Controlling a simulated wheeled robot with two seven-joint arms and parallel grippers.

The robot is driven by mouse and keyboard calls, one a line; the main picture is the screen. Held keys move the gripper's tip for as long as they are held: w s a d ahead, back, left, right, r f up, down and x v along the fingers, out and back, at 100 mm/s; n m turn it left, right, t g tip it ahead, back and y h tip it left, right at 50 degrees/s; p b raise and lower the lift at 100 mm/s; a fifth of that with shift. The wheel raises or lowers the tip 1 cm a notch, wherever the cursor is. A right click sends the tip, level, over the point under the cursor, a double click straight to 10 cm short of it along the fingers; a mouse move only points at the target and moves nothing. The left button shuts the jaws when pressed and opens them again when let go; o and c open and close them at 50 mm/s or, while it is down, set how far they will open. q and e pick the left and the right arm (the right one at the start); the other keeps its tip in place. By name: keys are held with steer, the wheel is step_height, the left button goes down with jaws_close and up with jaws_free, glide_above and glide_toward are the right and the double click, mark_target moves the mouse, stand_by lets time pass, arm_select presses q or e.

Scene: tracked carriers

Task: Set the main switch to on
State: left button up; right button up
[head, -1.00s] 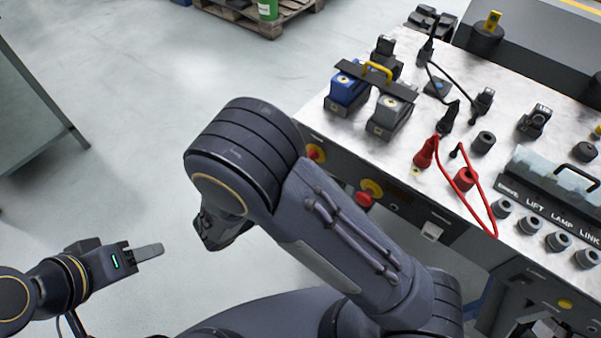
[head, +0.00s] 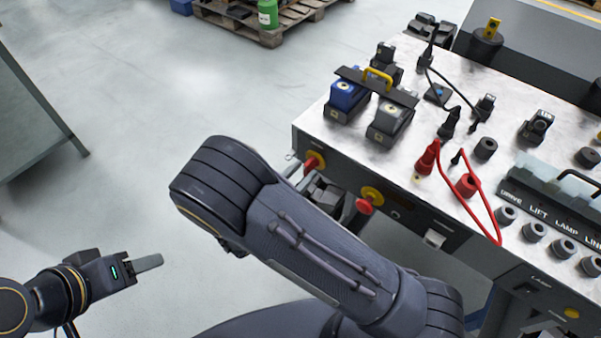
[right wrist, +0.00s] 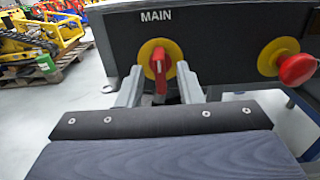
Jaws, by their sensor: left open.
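The main switch (right wrist: 160,62) is a red handle on a yellow disc under the word MAIN in the right wrist view; its handle stands about upright. It also shows in the head view (head: 314,161) on the bench's front panel. My right gripper (right wrist: 158,82) is open, its two fingers apart to the left and right of the red handle, just in front of or beside it; I cannot tell contact. In the head view the right gripper (head: 324,192) is partly hidden by my own arm. My left gripper (head: 148,264) is open and empty over the floor at the lower left.
A red mushroom button (right wrist: 297,69) on a yellow disc sits right of the switch. The bench top (head: 400,165) carries blue and grey blocks, cables and a labelled box. A pallet (head: 290,25) lies on the floor behind.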

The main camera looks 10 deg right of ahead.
jaws_close()
